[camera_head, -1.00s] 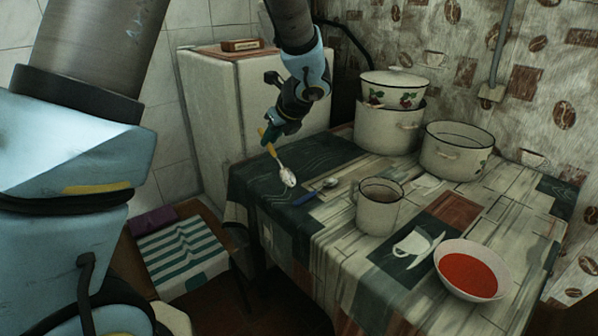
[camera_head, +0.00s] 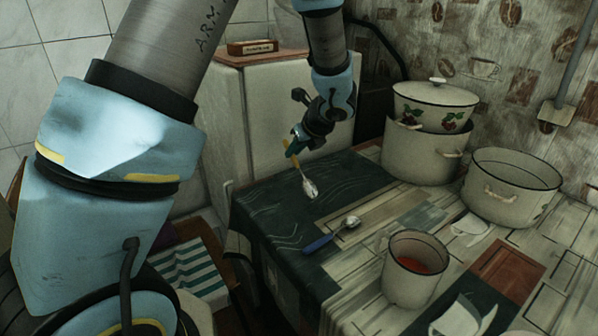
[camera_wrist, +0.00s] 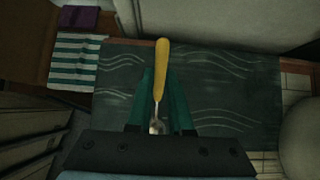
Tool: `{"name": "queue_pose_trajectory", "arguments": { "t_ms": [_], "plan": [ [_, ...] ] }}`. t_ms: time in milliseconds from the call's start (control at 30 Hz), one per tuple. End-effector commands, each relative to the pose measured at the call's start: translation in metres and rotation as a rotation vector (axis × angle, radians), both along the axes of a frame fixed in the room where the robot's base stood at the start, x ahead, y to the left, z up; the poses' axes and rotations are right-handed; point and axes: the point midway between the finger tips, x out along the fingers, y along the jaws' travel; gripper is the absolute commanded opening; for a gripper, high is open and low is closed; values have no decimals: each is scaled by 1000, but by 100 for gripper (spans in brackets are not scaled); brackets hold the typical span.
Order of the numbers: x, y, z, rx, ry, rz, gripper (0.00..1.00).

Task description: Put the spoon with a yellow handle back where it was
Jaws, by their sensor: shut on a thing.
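The spoon with a yellow handle (camera_head: 303,176) is in my gripper (camera_head: 292,150), which is shut on it. In the head view its metal bowl hangs down and to the right, over the dark left end of the table. I cannot tell whether the bowl touches the cloth. In the wrist view the yellow handle (camera_wrist: 161,68) points away between the green fingers of my gripper (camera_wrist: 160,98). A second spoon with a blue handle (camera_head: 322,241) lies on the table to the right of and nearer than the held spoon.
A mug (camera_head: 412,270) with red contents stands right of the blue spoon. A lidded pot (camera_head: 425,152) and an open pot (camera_head: 508,190) stand at the back. A white cabinet (camera_head: 262,110) is behind the table. A stool with a striped cloth (camera_head: 190,268) stands left. The dark cloth area (camera_head: 265,205) is clear.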

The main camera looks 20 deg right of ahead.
Motion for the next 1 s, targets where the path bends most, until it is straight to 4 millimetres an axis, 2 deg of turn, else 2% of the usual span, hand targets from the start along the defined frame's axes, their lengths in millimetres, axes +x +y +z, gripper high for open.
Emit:
{"name": "queue_pose_trajectory", "arguments": {
  "t_ms": [333,633,667,700,900,1000],
  "plan": [
    [0,0,-41,2,1,-1,0],
    [0,0,-47,-2,-1,1,0],
    [0,0,-47,-1,0,0,22],
    [0,0,-47,-1,0,0,27],
    [0,0,-47,-1,0,0,49],
    [0,0,-47,-1,0,0,49]
  ]
}}
